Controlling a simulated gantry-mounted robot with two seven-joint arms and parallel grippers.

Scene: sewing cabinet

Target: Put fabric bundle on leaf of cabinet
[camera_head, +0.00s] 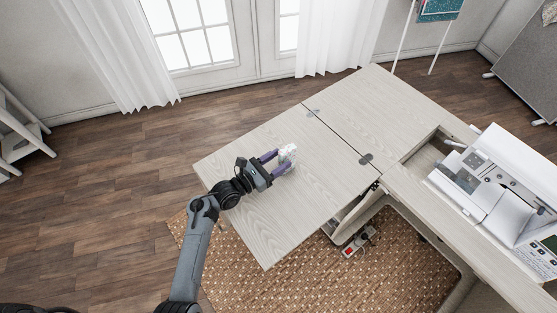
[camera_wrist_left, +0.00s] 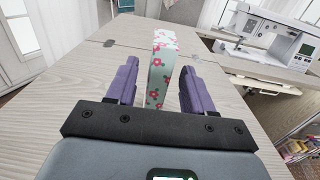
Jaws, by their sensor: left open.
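The fabric bundle (camera_head: 287,154) is pale with a pink and red flower print. It stands on the wood-grain leaf of the cabinet (camera_head: 265,230), in the leaf's upper middle part. In the left wrist view the bundle (camera_wrist_left: 161,70) is upright between the purple fingers. My left gripper (camera_head: 277,160) is open, with its fingers on either side of the bundle. In the left wrist view there are visible gaps between the fingers and the bundle. The bundle's lower part is hidden behind the gripper's mount in that view. My right gripper is not in view.
A white sewing machine (camera_head: 490,185) sits in the cabinet at the right. Hinges (camera_head: 366,159) join the leaf to the main top. A power strip (camera_head: 357,241) lies below, above a woven rug (camera_head: 340,285). The leaf around the bundle is clear.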

